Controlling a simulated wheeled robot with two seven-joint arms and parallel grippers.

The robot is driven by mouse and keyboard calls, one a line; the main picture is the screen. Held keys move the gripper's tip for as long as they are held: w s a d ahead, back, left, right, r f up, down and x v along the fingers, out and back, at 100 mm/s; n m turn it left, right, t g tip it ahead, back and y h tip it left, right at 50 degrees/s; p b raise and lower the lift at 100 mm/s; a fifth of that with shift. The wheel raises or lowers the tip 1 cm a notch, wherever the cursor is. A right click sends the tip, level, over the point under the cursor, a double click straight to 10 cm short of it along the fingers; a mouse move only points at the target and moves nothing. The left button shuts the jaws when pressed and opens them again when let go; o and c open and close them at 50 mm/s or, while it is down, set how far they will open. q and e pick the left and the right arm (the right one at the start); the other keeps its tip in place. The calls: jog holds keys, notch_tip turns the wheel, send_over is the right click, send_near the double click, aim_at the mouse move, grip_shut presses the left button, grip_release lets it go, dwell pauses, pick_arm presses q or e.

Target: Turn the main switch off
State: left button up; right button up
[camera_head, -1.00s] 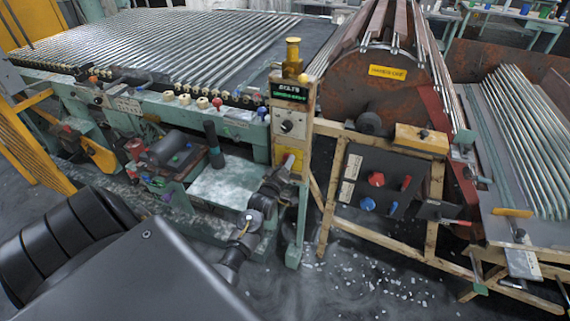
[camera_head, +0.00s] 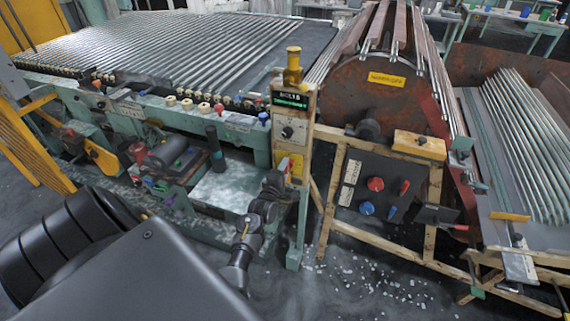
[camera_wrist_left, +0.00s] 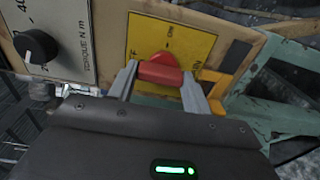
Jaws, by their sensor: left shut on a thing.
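The main switch is a red handle (camera_wrist_left: 160,72) on a yellow plate (camera_wrist_left: 198,45) in the left wrist view. My left gripper (camera_wrist_left: 158,82) is shut on this handle, with one grey finger at each side. The handle lies roughly crosswise in that view; black lettering around it is partly covered. In the head view, the yellow plate (camera_head: 291,163) sits low on the post's front, and my left gripper (camera_head: 279,180) is at it from the lower left. The switch itself is hard to make out there. My right gripper is not in view.
A black torque knob (camera_wrist_left: 38,46) sits on a grey panel beside the yellow plate. A dark panel (camera_head: 378,190) with red and blue knobs stands to the right. The green machine frame (camera_head: 150,108) with glass tubes is at left. Broken bits litter the floor.

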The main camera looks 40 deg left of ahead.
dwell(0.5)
pick_arm(q)
jog(key=o, duration=1)
jog(key=b+v, duration=0.1)
jog(key=v, duration=0.9)
jog(key=shift+s+d, duration=0.2)
jog(key=shift+s, duration=0.15)
